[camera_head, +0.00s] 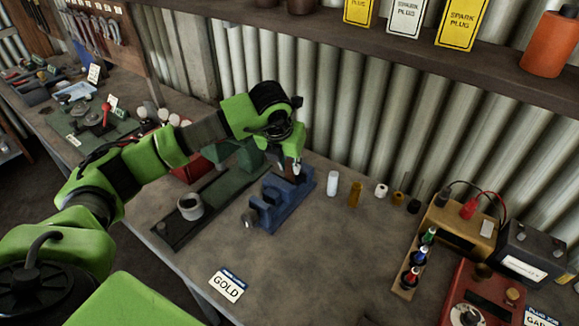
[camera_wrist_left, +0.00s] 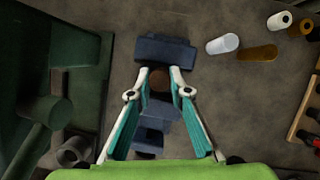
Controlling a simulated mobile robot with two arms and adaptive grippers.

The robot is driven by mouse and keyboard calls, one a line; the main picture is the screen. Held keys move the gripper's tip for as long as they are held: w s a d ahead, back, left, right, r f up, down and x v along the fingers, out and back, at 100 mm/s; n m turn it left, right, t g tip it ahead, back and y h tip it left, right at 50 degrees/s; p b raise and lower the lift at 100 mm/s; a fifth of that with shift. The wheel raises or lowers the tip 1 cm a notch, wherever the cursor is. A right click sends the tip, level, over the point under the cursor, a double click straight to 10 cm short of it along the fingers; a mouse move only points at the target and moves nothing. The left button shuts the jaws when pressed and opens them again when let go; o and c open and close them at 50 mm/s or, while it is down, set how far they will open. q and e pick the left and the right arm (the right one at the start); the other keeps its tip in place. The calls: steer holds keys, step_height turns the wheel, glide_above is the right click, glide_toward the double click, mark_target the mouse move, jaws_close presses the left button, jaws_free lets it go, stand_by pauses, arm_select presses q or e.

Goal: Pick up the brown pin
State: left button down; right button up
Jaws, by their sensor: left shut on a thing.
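My left gripper (camera_head: 292,166) reaches down over the blue vise (camera_head: 270,212) on the bench. In the left wrist view its two fingers (camera_wrist_left: 159,88) are closed around a small brown round piece, the brown pin (camera_wrist_left: 160,77). I see mainly its end; the fingers hide most of its sides. The blue vise (camera_wrist_left: 165,51) lies directly below, and I cannot tell whether the pin touches it. An ochre-brown cylinder (camera_head: 355,193) stands apart on the bench, right of a white cylinder (camera_head: 332,183). My right gripper is not in view.
A dark green tool with a grey ring (camera_head: 190,207) lies left of the vise. Small spools (camera_head: 381,190), a rack of coloured bottles (camera_head: 415,264) and a red box (camera_head: 480,300) are to the right. The front middle is clear.

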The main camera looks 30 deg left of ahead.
arm_select(q)
steer(key=shift+r+b, duration=0.3)
steer(key=shift+b, duration=0.2)
step_height(320, 180, up, 6)
steer(key=b, duration=0.3)
steer(key=s+a+b, duration=0.2)
steer(key=s+b, duration=0.4)
steer(key=s, duration=1.3)
steer(key=shift+s+a+r, duration=0.2)
steer(key=shift+s+a, duration=0.15)
steer(key=shift+s, duration=0.05)
